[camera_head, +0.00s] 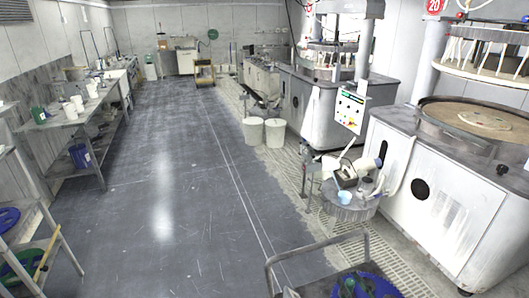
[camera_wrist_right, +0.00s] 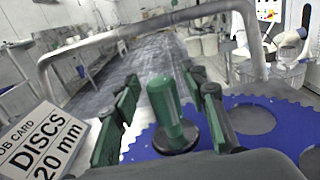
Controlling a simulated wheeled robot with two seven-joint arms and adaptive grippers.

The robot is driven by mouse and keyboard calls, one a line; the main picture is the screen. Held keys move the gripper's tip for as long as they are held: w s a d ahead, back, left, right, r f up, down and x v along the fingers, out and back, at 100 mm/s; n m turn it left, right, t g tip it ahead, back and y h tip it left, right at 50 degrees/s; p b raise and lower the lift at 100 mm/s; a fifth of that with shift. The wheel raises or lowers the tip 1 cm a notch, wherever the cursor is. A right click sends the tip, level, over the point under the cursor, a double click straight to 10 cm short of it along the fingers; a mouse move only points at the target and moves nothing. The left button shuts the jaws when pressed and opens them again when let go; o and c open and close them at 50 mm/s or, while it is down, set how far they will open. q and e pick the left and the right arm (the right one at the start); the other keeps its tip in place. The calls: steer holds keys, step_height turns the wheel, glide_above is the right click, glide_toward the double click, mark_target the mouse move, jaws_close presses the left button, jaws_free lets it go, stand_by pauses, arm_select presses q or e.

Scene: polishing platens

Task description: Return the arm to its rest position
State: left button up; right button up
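The handle stands by a blue toothed disc (camera_wrist_right: 262,118), which also shows in the head view (camera_head: 378,281). I cannot tell how deep the handle sits between the fingers. My left gripper is in neither view.
The cart's grey rail (camera_head: 318,243) arches beyond my right gripper. A job card reading "DISCS 20 mm" (camera_wrist_right: 42,145) stands at left in the wrist view. A small round stand (camera_head: 345,208) and polishing machines (camera_head: 445,185) are at right.

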steer(key=shift+w+r, duration=0.1)
steer(key=shift+r, duration=0.15)
